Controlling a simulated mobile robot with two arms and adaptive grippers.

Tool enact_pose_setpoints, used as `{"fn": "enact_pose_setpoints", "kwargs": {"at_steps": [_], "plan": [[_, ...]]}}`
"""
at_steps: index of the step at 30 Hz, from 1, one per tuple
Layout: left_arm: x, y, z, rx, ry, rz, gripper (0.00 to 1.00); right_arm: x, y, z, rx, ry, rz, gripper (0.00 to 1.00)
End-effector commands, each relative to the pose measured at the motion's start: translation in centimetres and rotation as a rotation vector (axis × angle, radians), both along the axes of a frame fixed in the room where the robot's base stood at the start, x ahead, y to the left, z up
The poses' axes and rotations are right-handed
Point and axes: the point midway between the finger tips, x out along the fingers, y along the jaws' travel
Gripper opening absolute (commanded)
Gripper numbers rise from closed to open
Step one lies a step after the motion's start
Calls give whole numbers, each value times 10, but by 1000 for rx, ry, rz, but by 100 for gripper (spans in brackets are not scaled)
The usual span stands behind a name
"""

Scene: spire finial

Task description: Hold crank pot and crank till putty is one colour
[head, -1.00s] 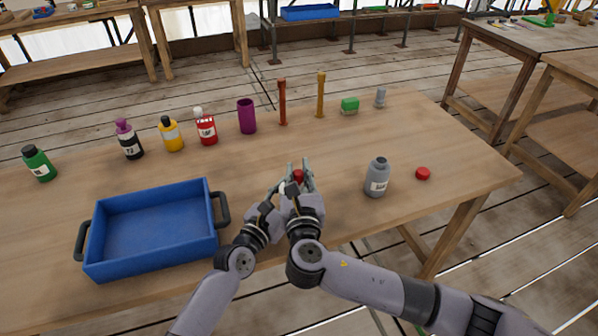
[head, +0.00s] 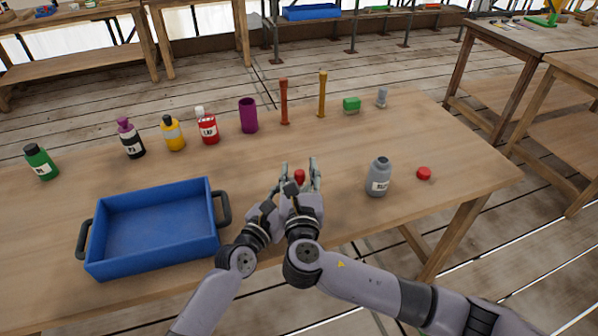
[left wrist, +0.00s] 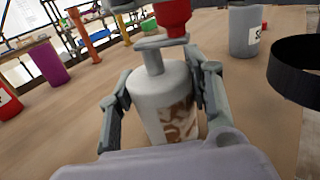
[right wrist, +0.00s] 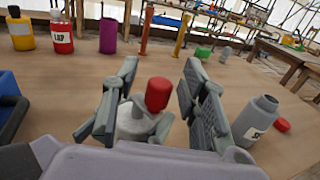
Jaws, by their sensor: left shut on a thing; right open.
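The crank pot (left wrist: 160,90) is a pale grey pot with a crank on top that ends in a red knob (right wrist: 158,94). Its lower wall shows brown and white swirled putty (left wrist: 178,122). My left gripper (left wrist: 165,100) is shut around the pot's body, and the pot stands upright on the table. My right gripper (right wrist: 157,85) is open above the pot, its fingers on either side of the red knob and apart from it. In the head view the knob (head: 299,175) shows between the right fingers (head: 300,168), while the pot's body is mostly hidden by my grippers.
A grey open bottle (head: 378,178) and a red cap (head: 424,173) stand to the right. A blue tray (head: 150,225) lies to the left. Several bottles, a purple cup (head: 248,116), two upright sticks and a green block (head: 352,104) line the back. The table around the pot is clear.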

Motion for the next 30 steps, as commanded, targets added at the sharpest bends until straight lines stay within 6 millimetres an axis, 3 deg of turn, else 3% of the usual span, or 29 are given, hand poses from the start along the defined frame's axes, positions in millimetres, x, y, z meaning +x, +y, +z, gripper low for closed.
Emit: {"fn": "enact_pose_setpoints", "kwargs": {"at_steps": [8,11,22,30], "plan": [[0,1,-1,1,1,1,14,-5,0,-1,0,2,0,40],[0,1,-1,1,1,1,14,-18,0,-2,0,3,1,40],[0,1,0,0,0,2,14,-94,0,-1,2,3,1,40],[0,1,0,0,0,2,14,-119,-1,1,0,1,0,40]]}}
